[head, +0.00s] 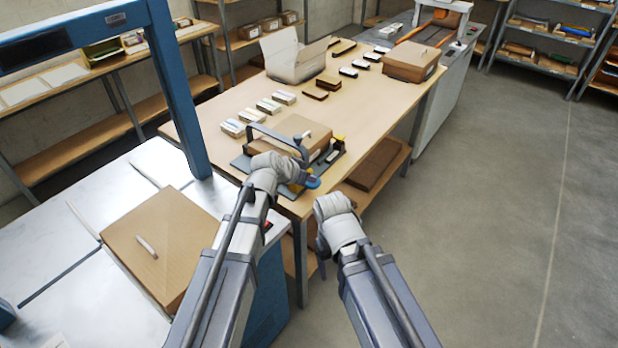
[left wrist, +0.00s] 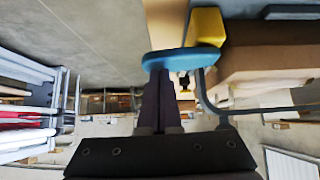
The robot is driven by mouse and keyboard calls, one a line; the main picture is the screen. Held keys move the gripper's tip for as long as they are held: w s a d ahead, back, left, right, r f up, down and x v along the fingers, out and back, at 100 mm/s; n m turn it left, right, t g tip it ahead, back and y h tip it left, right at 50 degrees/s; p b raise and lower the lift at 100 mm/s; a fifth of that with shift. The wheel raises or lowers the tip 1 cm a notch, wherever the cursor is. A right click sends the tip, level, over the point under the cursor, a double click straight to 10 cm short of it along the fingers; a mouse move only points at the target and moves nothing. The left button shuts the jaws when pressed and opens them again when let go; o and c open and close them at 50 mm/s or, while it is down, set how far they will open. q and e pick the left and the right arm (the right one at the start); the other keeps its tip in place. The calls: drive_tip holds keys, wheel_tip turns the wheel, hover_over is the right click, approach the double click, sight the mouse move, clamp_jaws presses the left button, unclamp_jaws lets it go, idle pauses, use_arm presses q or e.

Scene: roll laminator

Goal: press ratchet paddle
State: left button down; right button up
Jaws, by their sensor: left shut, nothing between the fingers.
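The ratchet paddle is a blue, rounded piece (head: 312,182) at the front corner of a dark tool at the table's near end. In the left wrist view the blue paddle (left wrist: 180,59) lies across the tips of my shut left gripper (left wrist: 160,78). The fingertips look to be at or against it; exact contact is hard to tell. A yellow block (left wrist: 207,26) sits beside the paddle. In the head view my left gripper (head: 298,181) is beside the paddle, its fingers largely hidden. My right gripper (head: 328,204) hangs off the table's edge; its fingers cannot be made out.
A brown carton (head: 300,130) sits at the tool, with a grey bar handle (head: 272,132) over it. The wooden table (head: 385,95) carries small stacks and boxes. A blue frame (head: 178,90) and a metal bench stand left. Open floor (head: 490,200) lies right.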

sight(313, 187)
use_arm(q)
drive_tip(key=shift+s+d+f+m+t+y+b, duration=0.2)
drive_tip(key=shift+f+t+y+b, duration=0.05)
drive_tip(key=shift+f+b, duration=0.2)
drive_tip(key=shift+s+d+f+m+t+y+b, duration=0.2)
drive_tip(key=shift+f+t+y+b, duration=0.1)
drive_tip(key=shift+f, duration=0.15)
drive_tip(key=shift+f+b, duration=0.7)
drive_tip(key=shift+s, duration=0.1)
drive_tip(key=shift+d+r, duration=0.1)
drive_tip(key=shift+r, duration=0.1)
drive_tip(key=shift+d+r+p, duration=0.1)
drive_tip(key=shift+r+p, duration=0.45)
drive_tip(key=shift+p, duration=0.2)
drive_tip(key=d+r+p+v, duration=0.1)
drive_tip(key=d+p+v, duration=0.1)
drive_tip(key=p+v, duration=0.7)
drive_tip(key=v, duration=0.2)
drive_tip(key=shift+s+r, duration=0.35)
drive_tip(key=shift+d, duration=0.1)
